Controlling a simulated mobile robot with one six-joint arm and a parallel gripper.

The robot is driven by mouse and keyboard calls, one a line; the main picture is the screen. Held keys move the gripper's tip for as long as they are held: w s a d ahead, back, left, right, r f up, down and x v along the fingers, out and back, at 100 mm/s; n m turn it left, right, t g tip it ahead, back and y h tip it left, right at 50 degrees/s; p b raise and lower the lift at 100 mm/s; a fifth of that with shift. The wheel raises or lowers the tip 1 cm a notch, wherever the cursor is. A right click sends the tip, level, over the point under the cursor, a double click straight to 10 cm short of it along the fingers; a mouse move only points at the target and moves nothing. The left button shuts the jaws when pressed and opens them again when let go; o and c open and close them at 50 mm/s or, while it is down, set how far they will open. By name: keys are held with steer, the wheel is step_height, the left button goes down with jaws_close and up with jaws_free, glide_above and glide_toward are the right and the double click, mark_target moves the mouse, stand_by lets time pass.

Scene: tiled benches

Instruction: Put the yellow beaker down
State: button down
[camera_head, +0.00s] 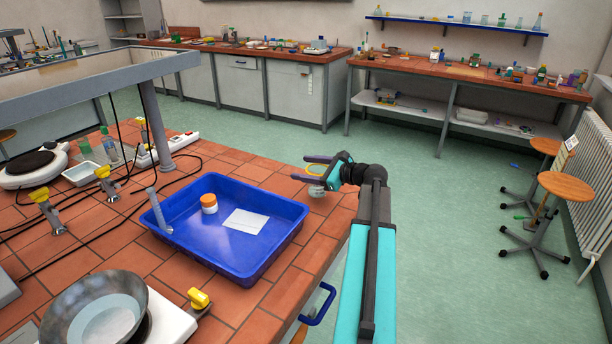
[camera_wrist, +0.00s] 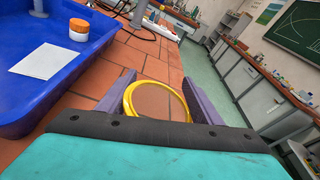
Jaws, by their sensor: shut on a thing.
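The yellow beaker shows as a yellow rim (camera_head: 317,168) between the fingers of my gripper (camera_head: 313,174) in the head view. In the wrist view the yellow rim (camera_wrist: 131,101) forms a ring between the two purple fingers of my gripper (camera_wrist: 165,97), seen from above. The fingers are shut on it, one on each side. The beaker is over the right edge area of the tiled bench (camera_head: 262,172), to the right of the blue tray. Its clear lower part is faint, and I cannot tell whether its base touches the tiles.
A blue tray (camera_head: 283,247) holds a white jar with an orange lid (camera_head: 209,203) and a white sheet (camera_head: 246,221). It also shows in the wrist view (camera_wrist: 20,120). A metal bowl (camera_head: 75,312) stands front left. Tiles right of the tray look clear. Two stools (camera_head: 566,187) stand farther right.

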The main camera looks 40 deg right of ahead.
steer(key=shift+f, duration=1.3)
steer(key=shift+f, duration=0.3)
steer(key=c, duration=0.6)
jaws_free()
steer(key=shift+o, duration=0.2)
steer(key=shift+r, duration=0.25)
steer(key=shift+s, duration=0.15)
steer(key=b+v, duration=0.2)
steer(key=v, duration=0.9)
steer(key=shift+s+r, duration=0.15)
steer(key=shift+s, duration=0.2)
